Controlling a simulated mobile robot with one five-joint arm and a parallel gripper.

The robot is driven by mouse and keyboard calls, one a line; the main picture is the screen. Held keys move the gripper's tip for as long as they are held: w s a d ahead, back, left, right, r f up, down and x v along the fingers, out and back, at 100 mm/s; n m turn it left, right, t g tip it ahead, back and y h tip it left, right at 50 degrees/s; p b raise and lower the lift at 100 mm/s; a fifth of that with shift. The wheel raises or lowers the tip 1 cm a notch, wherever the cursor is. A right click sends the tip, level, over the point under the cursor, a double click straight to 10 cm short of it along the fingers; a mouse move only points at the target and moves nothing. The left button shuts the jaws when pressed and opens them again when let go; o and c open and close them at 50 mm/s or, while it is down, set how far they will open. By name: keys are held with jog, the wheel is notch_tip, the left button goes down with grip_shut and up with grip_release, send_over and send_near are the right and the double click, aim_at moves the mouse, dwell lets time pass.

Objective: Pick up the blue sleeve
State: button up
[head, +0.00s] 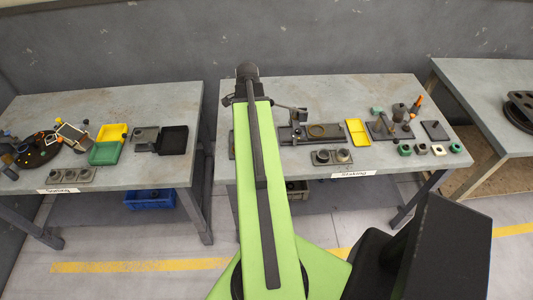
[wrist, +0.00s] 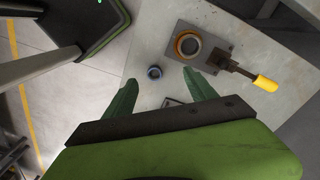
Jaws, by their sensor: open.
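A small blue sleeve (wrist: 154,72), ring-shaped with a dark hole, stands on the light grey tabletop in the wrist view. My gripper (wrist: 160,79) shows in the wrist view with its two green fingers spread apart and nothing between them touching. The sleeve appears in the gap beyond the fingertips, nearer the left finger; the height between them cannot be told. In the head view my arm reaches over the middle table, and the gripper and the sleeve are not visible there.
In the wrist view, a dark plate (wrist: 217,47) with an orange-rimmed ring (wrist: 187,45) and a yellow-handled lever (wrist: 264,83) is right of the sleeve. In the head view, the middle table (head: 376,87) holds a yellow tray (head: 357,132) and several small parts. Another table (head: 150,96) stands left.

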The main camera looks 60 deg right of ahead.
jog(key=s+d+m, duration=0.3)
jog(key=s+d, duration=0.1)
jog(key=s, duration=0.1)
jog(key=shift+n, duration=0.3)
jog(key=f+b, duration=0.5)
jog(key=b, duration=0.1)
jog(key=f+b, duration=0.5)
jog(key=f, duration=0.1)
jog(key=f+b, duration=0.6)
jog(key=shift+w+a+f+b, duration=0.15)
jog(key=shift+w+b, duration=0.15)
jog(key=shift+w, duration=0.05)
jog(key=shift+r, duration=0.2)
grip_shut()
